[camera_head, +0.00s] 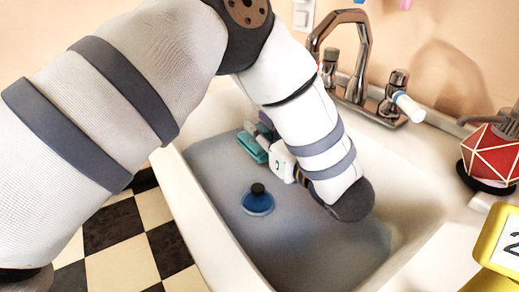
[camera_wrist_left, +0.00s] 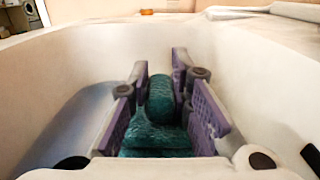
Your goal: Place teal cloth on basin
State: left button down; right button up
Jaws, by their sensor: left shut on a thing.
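The teal cloth (camera_head: 252,147) is a folded or rolled bundle inside the white basin (camera_head: 188,200), near its far left wall. My left gripper (camera_head: 259,134) reaches down into the basin and is shut on the cloth. In the left wrist view, the purple finger pads (camera_wrist_left: 160,100) stand on both sides of the teal cloth (camera_wrist_left: 158,137), with the basin wall (camera_wrist_left: 245,45) around them. Whether the cloth touches the basin floor cannot be told. My forearm hides part of the basin. My right gripper is not in view.
A blue stopper (camera_head: 258,203) with a dark knob lies in the basin. A chrome faucet (camera_head: 345,60) with handles stands behind it. A red patterned object (camera_head: 490,155) is on the right counter, and a yellow numbered object (camera_head: 500,243) is at the lower right.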

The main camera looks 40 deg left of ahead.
aim_at(252, 139)
pick_arm(q)
notch_tip(252, 139, down, 4)
jog(key=shift+r, duration=0.15)
jog(key=shift+w+a, duration=0.15)
jog(key=shift+a, duration=0.05)
jog(key=x, duration=0.3)
jog(key=shift+w+a+f, duration=0.1)
jog(key=shift+a+f, duration=0.15)
jog(key=shift+f, duration=0.4)
jog(key=c, duration=1.5)
grip_release()
jog(key=shift+f, duration=0.1)
jog(key=shift+o, duration=0.2)
